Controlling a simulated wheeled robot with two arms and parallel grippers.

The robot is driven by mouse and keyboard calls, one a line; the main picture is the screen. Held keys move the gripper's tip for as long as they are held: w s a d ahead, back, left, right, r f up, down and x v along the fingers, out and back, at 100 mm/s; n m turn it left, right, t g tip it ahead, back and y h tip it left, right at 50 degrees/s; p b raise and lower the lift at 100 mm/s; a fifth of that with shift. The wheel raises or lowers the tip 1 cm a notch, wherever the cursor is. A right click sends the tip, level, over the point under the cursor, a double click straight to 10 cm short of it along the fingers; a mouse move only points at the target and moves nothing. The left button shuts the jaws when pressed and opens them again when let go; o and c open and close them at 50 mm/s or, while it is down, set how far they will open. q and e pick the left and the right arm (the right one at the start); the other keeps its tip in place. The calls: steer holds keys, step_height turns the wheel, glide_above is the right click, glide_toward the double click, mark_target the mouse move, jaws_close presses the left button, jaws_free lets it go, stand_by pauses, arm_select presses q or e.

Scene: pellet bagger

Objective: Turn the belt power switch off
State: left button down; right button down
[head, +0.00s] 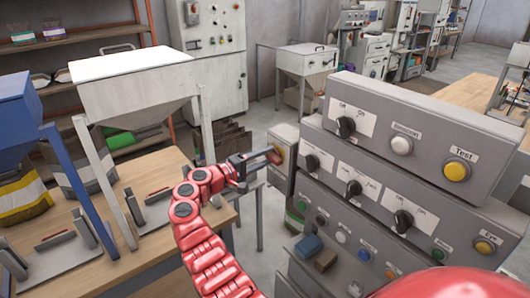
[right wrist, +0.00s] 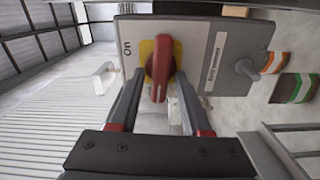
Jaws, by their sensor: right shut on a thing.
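The belt power switch is a red rotary knob (right wrist: 160,68) on a yellow plate (right wrist: 149,48) on a small grey box (head: 284,146) at the left end of the stacked control panels. In the right wrist view an "On" label (right wrist: 127,53) is left of the knob, which is elongated along the picture's vertical. My right gripper (head: 271,156) reaches the box from the left. In the right wrist view its fingers (right wrist: 158,88) are on either side of the knob, shut on it. No "Off" label is readable. My left gripper is not in view.
Grey control panels (head: 400,120) with black knobs and coloured buttons stand right of the box. A wooden table (head: 170,215) with clamp stands is on the left, under a white hopper (head: 135,90). A grey cabinet (head: 215,60) stands behind on open floor.

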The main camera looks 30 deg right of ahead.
steer(key=shift+n+p, duration=0.3)
steer(key=shift+n, duration=0.3)
steer(key=c, duration=0.7)
jaws_free()
steer(key=shift+f, duration=0.1)
steer(key=shift+a, duration=0.1)
steer(key=a+b, duration=0.1)
steer(key=a, duration=0.4)
steer(key=a+b, duration=0.2)
steer(key=a, duration=0.4)
steer(key=s+a+b, duration=0.1)
steer(key=a, duration=0.5)
steer(key=shift+s+a, duration=0.1)
